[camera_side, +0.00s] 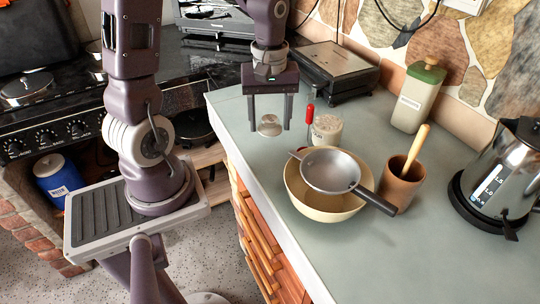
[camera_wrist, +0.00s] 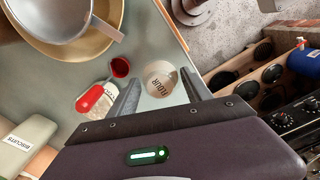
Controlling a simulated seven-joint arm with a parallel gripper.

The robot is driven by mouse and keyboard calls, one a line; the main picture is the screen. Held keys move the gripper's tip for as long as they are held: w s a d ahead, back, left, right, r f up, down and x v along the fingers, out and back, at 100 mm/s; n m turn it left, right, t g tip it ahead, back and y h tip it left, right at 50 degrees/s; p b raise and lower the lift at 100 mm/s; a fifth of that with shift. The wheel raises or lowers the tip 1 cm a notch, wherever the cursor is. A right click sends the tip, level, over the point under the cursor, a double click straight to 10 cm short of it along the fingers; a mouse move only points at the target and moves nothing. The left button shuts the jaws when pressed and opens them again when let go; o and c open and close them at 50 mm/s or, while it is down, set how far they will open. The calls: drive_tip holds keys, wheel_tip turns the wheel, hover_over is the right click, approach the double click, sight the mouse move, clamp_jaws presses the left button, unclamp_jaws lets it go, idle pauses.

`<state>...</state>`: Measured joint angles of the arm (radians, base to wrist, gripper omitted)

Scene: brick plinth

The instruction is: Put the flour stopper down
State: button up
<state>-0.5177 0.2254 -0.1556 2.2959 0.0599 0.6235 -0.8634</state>
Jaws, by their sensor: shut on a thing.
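The flour stopper (camera_side: 269,126) is a pale round piece between my gripper's fingertips, near the counter's left edge. In the wrist view the stopper (camera_wrist: 160,75) shows a pale round face and the word FLOUR on its side. My gripper (camera_side: 269,122) points down and is shut on the stopper; its fingers also show in the wrist view (camera_wrist: 160,92). The stopper looks to be a little above the counter (camera_side: 245,140), but I cannot tell the gap exactly. An open glass jar (camera_side: 328,130) with pale contents stands to its right, with a red-handled scoop (camera_side: 309,114) at it.
A cream bowl (camera_side: 318,204) with a metal sieve (camera_side: 330,171) across it stands in front of the jar. A mortar with pestle (camera_side: 400,184), a biscuits canister (camera_side: 418,95) and a kettle (camera_side: 500,165) stand to the right. A dark appliance (camera_side: 335,70) is behind. The front right counter is clear.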

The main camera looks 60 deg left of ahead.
sight(270, 119)
wheel_tip(270, 119, down, 9)
drive_tip(key=shift+r, duration=0.15)
drive_tip(key=o, duration=1.4)
drive_tip(key=shift+c, duration=0.2)
wheel_tip(270, 119, up, 12)
drive_tip(key=shift+f, duration=0.25)
drive_tip(key=shift+r, duration=0.35)
drive_tip(key=s+d+r+m+t, duration=0.5)
drive_tip(key=s+d+r+m, duration=0.5)
drive_tip(key=m, duration=0.3)
drive_tip(key=shift+s+m+t, duration=0.3)
drive_tip(key=shift+s, duration=0.4)
